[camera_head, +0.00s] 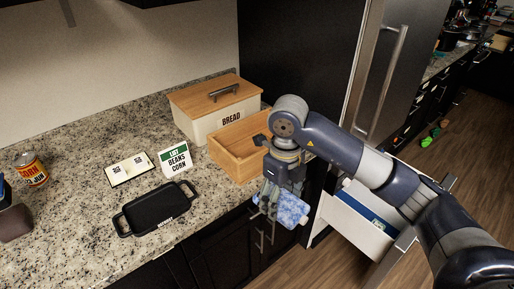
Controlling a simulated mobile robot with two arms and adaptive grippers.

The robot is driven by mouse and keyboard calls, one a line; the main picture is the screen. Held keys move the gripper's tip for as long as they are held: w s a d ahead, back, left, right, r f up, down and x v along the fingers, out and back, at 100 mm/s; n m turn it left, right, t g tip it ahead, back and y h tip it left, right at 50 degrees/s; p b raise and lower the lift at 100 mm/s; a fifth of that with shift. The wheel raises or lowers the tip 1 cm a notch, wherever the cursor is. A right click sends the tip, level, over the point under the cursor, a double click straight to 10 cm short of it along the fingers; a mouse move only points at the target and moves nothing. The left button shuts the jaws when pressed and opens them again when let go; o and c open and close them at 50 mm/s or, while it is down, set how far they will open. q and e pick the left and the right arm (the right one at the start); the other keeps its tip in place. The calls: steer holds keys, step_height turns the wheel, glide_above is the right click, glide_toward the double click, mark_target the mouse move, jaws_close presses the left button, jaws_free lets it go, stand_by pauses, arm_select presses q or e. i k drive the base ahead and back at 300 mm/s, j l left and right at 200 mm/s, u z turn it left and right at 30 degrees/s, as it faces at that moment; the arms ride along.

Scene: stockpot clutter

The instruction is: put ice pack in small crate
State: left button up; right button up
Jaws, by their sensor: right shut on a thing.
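The ice pack (291,211) is a blue and white patterned slab with rounded ends. My right gripper (270,205) points downward and is shut on it, holding it in front of the counter edge, off the worktop. The small crate (230,160) is an open light-wood box at the counter's right end, just behind and left of my gripper. Its right part is hidden behind my gripper and wrist. My left gripper is not in view.
A bread box (206,125) stands behind the crate. A list card (174,159), an open booklet (129,169), a black tray (157,208) and a can (31,169) stand left on the granite counter (85,230). An open freezer drawer (352,222) is at right.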

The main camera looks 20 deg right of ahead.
mark_target(244, 157)
steer(key=i, duration=1)
